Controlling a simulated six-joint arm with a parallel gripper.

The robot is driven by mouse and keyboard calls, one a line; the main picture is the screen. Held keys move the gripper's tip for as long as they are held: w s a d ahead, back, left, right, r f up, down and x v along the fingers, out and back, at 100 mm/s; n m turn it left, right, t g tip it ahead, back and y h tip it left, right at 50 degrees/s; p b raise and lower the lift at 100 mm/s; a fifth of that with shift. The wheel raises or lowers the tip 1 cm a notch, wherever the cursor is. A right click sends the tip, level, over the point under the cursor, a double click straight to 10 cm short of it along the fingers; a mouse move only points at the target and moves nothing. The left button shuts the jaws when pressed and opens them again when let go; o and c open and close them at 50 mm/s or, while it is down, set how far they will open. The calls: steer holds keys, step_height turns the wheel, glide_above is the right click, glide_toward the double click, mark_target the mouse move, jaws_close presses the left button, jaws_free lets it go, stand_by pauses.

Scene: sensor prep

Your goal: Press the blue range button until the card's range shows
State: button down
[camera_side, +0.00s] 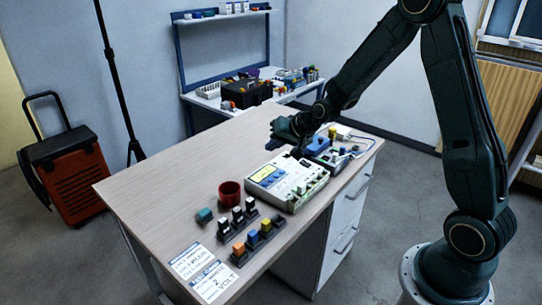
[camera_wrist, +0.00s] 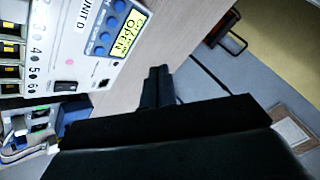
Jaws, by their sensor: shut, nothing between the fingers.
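The white meter unit (camera_side: 268,189) lies on the table, with a yellow-green display and blue buttons (camera_side: 283,178) on its top. In the wrist view the display (camera_wrist: 128,32) reads "OPEN" with a smaller line that I cannot read surely. A column of several blue buttons (camera_wrist: 105,38) runs beside it; which one is the range button I cannot tell. My gripper (camera_side: 297,153) is shut and empty near the unit's far end. In the wrist view its fingertips (camera_wrist: 157,72) are apart from the buttons. Two printed cards (camera_side: 188,260) (camera_side: 213,282) lie at the table's near-left corner, their text too small to read.
A dark red cup (camera_side: 230,193) and a teal block (camera_side: 204,215) stand left of the unit. Racks with coloured blocks (camera_side: 258,240) are in front. A blue device with wires (camera_side: 325,147) is behind the unit. The table's left side is clear.

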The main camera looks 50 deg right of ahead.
steer(key=shift+f, duration=0.2)
steer(key=shift+f, duration=4.2)
steer(key=shift+f, duration=0.8)
steer(key=shift+r, duration=0.8)
steer(key=shift+r, duration=0.1)
stand_by(0.3)
steer(key=shift+r, duration=2.4)
steer(key=shift+a+r, duration=0.1)
